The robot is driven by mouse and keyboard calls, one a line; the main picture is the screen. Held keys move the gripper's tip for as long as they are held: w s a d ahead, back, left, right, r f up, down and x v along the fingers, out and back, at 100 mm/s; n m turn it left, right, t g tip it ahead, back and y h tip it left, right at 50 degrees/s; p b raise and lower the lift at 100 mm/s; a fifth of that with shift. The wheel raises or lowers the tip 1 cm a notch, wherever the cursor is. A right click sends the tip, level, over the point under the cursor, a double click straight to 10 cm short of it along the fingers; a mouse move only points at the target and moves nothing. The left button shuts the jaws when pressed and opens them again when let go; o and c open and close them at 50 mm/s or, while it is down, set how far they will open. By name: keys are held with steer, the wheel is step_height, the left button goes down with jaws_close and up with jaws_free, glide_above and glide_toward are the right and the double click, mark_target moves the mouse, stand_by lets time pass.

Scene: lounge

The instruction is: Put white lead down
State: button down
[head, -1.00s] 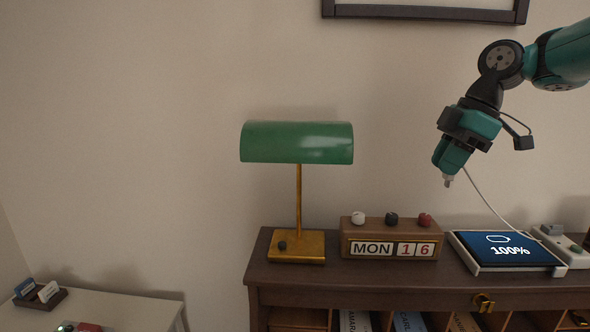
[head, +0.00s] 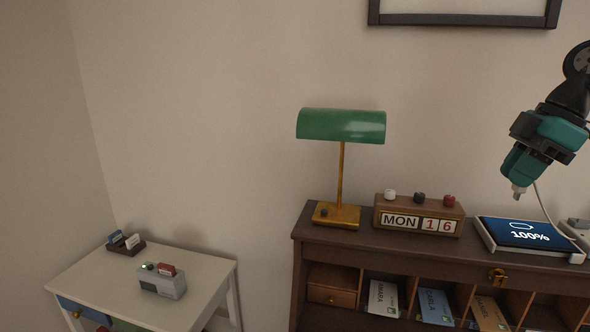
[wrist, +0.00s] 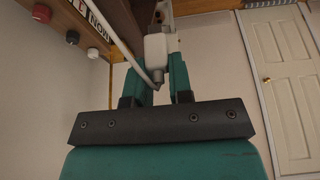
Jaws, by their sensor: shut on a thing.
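The white lead (head: 542,203) hangs from my gripper (head: 517,193) and runs down to the tablet (head: 525,233), which lies on the dark cabinet and reads 100%. My gripper is shut on the lead's end and holds it above the cabinet top, over the tablet's left part. In the wrist view my gripper (wrist: 157,83) has a white plug-like piece (wrist: 156,48) between its fingers. The thin lead (wrist: 113,36) crosses to the upper left there. Exactly how the fingers grip the plug is hard to see.
A wooden calendar block (head: 420,215) and a green lamp (head: 342,126) stand left of the tablet. The cabinet (head: 390,245) has open pigeonholes. A white side table (head: 207,268) at the lower left holds a grey box (head: 162,284) and a card holder (head: 126,245), with bare top around them.

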steer(key=w+a+f+m+t+h, duration=0.1)
steer(key=w+a+f+m, duration=0.15)
steer(key=f, duration=0.45)
steer(key=w+a+f+m+h, duration=0.15)
steer(key=a+f+m, duration=0.25)
steer(key=f, duration=0.4)
steer(key=w+a+f+m+t, duration=0.1)
steer(key=w+a+f+m, duration=0.2)
steer(key=f, duration=0.4)
steer(key=s+f+m+h+b, duration=0.1)
steer(key=s+f+m, duration=0.1)
steer(key=s+f, duration=0.3)
steer(key=s+f+m+t+h, duration=0.1)
steer(key=s+f+m, duration=0.2)
steer(key=f, duration=1.1)
steer(key=s, duration=0.2)
steer(key=shift+s+b, duration=0.35)
steer(key=shift+d, duration=0.1)
